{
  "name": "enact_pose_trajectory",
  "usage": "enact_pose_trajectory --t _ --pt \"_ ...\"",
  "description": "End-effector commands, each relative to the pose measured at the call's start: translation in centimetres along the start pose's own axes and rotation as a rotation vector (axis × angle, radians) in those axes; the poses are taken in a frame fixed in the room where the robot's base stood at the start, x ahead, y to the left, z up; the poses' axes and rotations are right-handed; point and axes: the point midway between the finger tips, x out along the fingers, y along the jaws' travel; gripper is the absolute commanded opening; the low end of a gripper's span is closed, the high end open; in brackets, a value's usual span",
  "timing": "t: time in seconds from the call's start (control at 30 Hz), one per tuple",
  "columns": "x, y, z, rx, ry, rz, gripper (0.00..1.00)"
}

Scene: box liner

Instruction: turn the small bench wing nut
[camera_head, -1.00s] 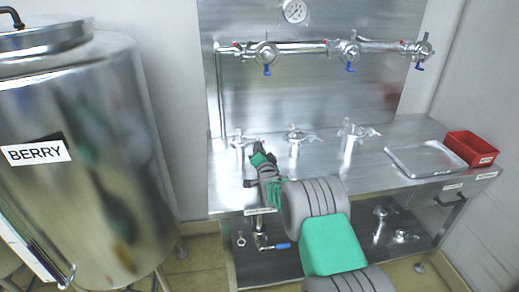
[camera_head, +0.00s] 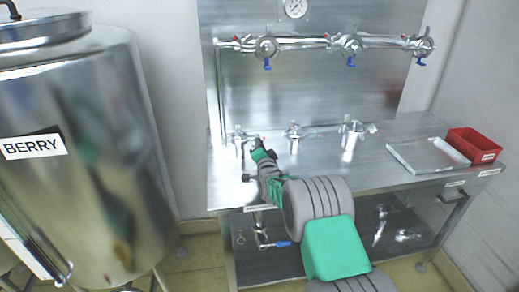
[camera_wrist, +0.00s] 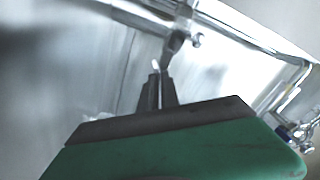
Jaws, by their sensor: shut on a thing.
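Three small metal fittings stand along the bench: one at the left (camera_head: 239,136), one in the middle (camera_head: 294,131) and one at the right (camera_head: 352,128). My gripper (camera_head: 257,143) is at the right side of the left fitting, low over the bench top. In the wrist view my gripper's dark fingers (camera_wrist: 160,76) are close together, shut on a small bright piece (camera_wrist: 156,64), which I take to be the small bench wing nut. Most of it is hidden by the fingers, and its angle cannot be told.
A pipe with several blue-handled valves (camera_head: 350,46) and a gauge (camera_head: 295,8) are on the back panel. A metal tray (camera_head: 402,160) and a red bin (camera_head: 474,143) sit at the bench's right. A steel tank labelled BERRY (camera_head: 80,100) stands at the left.

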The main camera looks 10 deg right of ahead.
Motion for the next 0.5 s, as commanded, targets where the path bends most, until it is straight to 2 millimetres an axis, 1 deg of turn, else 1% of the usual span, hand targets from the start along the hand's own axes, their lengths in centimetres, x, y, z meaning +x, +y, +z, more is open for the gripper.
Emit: enact_pose_trajectory --t 0.03,0.1,0.5 --pt "0.02 0.46 0.32 0.030 0.002 -0.003 0.00" --pt "0.01 0.57 0.39 0.081 0.001 -0.002 0.00" --pt "0.02 0.41 0.28 0.389 0.001 -0.004 0.00"
